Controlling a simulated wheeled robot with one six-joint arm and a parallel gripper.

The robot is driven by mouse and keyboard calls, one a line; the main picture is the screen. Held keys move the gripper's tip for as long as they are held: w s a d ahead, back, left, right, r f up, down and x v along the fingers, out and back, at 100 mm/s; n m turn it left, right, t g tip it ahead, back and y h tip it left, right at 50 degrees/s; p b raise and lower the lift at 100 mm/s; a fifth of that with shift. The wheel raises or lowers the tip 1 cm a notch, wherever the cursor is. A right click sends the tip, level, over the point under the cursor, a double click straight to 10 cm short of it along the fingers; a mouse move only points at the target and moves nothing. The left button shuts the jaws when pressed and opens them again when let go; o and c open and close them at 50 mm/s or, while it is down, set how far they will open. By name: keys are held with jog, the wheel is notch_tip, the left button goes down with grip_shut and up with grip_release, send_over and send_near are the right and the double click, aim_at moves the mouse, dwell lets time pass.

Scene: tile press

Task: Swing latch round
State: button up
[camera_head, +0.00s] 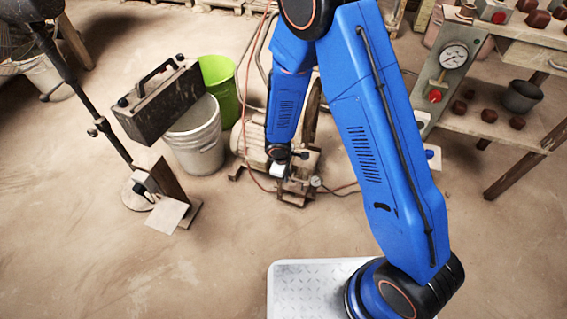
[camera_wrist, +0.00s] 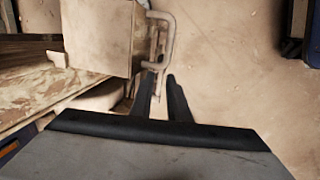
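In the wrist view, a thin grey bent metal bar, which looks like the latch (camera_wrist: 169,42), stands at the right edge of a pale brown box-like block (camera_wrist: 98,36). The bar bends out to the right and back, and its lower end runs down between my fingers. My gripper (camera_wrist: 159,80) shows there as two dark fingers. They are apart, one on each side of the bar's end, with a gap at the right finger. I cannot tell whether the left finger touches it. In the head view, the gripper and latch cannot be made out clearly.
In the wrist view, a worn wooden bench (camera_wrist: 40,88) fills the left; bare floor lies right. In the head view, a green bucket (camera_head: 221,88), a white bucket (camera_head: 196,137) and a dark toolbox (camera_head: 160,104) stand left. A shelf with a gauge (camera_head: 453,56) stands right.

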jog(key=v, duration=1.6)
jog(key=shift+r, duration=0.35)
jog(key=s+d+r+m+t, duration=0.1)
jog(key=s+d+r+m, duration=0.15)
jog(key=d+r, duration=0.65)
jog(key=s+d+r+m, duration=0.2)
jog(key=d+r+m, duration=0.2)
jog(key=d+r, duration=0.5)
jog(key=s+d+r+m+t, duration=0.1)
jog(key=s+d+r+m, duration=0.2)
jog(key=s, duration=0.6)
jog(key=s+d+r+m+y, duration=0.1)
jog(key=s+d+r+m, duration=0.3)
jog(key=s+d+r, duration=0.3)
jog(key=shift+s+d+r+t, duration=0.25)
jog(key=shift+s+d+t, duration=0.15)
jog(key=shift+s, duration=0.5)
